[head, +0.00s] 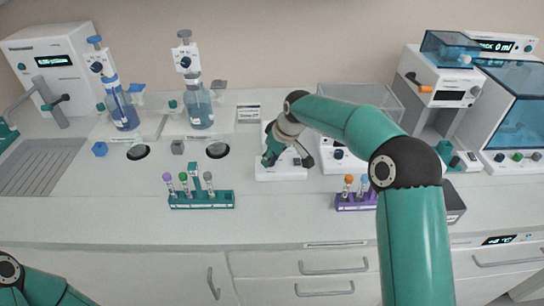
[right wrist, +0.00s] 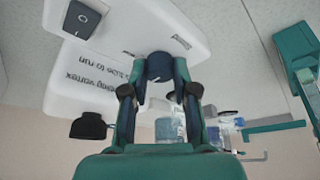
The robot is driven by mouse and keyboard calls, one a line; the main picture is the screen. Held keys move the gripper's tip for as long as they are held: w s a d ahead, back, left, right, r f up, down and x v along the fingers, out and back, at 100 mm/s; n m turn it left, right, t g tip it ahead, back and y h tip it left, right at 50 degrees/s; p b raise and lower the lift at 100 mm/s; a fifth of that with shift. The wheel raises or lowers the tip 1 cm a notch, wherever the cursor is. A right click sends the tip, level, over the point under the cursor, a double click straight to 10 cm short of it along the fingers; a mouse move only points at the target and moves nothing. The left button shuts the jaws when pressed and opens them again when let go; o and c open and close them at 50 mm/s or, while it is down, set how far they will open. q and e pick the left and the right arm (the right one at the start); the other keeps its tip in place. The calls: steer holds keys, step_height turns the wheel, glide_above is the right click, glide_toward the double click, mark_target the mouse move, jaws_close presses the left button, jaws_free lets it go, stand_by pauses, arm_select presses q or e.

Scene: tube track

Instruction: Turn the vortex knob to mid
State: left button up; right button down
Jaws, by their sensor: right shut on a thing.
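The vortex mixer (head: 284,176) is a low white box at the middle of the bench in the head view. Its printed white face (right wrist: 125,50) fills the upper left of the right wrist view, with a black rocker switch (right wrist: 83,18) and a black cup (right wrist: 88,127). The dark blue vortex knob (right wrist: 159,66) sits between my right fingertips. My right gripper (head: 269,158) is shut on this knob; it also shows in the right wrist view (right wrist: 160,88). The knob is hidden in the head view, and I cannot read its setting. My left gripper is out of view.
A teal tube rack (head: 202,205) stands front left of the mixer, and a purple rack (head: 352,206) front right, partly behind my right arm. Another white device (head: 340,167) stands close right. Blue bottles (head: 200,108) stand behind left. The front middle bench is clear.

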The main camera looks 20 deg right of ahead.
steer(key=c, duration=0.9)
jaws_free()
steer(key=v, duration=1.2)
steer(key=shift+d+f, duration=0.1)
